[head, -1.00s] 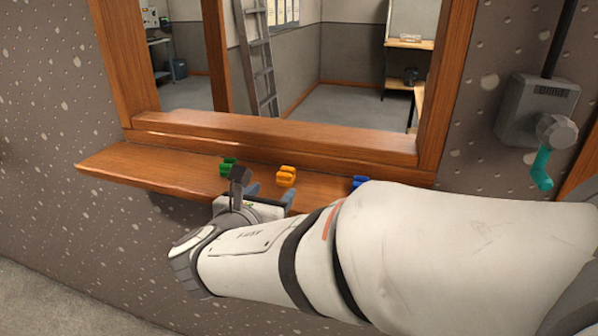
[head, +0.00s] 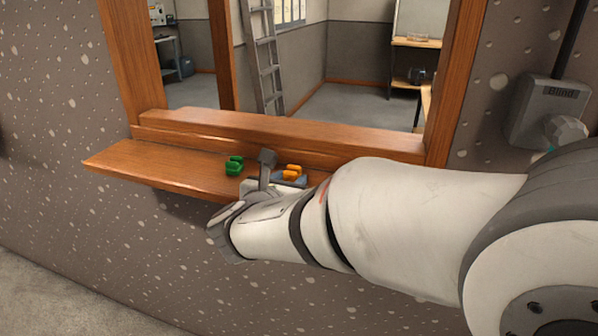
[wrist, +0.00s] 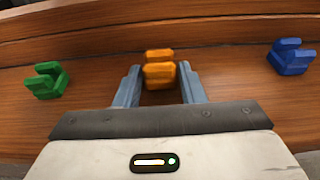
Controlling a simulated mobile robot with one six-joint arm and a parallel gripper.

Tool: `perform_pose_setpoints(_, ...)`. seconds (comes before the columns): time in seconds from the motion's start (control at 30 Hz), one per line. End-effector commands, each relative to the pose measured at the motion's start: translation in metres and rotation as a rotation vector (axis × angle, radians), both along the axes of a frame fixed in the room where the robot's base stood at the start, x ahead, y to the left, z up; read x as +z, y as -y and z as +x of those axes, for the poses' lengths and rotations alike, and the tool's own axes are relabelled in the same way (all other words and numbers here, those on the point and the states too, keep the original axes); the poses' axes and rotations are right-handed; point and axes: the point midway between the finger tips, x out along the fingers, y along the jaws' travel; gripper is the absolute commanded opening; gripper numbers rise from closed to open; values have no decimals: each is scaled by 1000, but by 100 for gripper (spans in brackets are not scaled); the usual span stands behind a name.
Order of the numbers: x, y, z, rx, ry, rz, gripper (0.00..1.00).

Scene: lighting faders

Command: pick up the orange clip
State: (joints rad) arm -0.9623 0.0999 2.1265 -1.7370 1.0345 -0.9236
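The orange clip (head: 292,172) sits on the wooden ledge below the window. In the wrist view the orange clip (wrist: 159,70) stands at the tip end of my gripper (wrist: 160,84), in line with the gap between the two blue-grey fingers. The fingers are apart, with wood showing between them and the clip's near part. In the head view my gripper (head: 290,180) is partly hidden by my arm, and one finger shows just in front of the clip. I cannot tell how far the fingers reach around the clip.
A green clip (head: 234,165) lies to the left on the ledge (head: 150,165). A blue clip (wrist: 291,57) lies to the right in the wrist view and is hidden by my arm in the head view. The window frame (head: 270,128) rises behind the ledge.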

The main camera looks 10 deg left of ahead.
Motion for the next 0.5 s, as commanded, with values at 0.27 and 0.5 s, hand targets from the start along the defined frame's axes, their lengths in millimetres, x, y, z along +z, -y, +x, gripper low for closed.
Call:
perform_pose_setpoints(0.27, 0, 0, 0, 1, 0, 0, 13)
perform_pose_setpoints(0.5, 0, -1, -1, 1, 0, 0, 7)
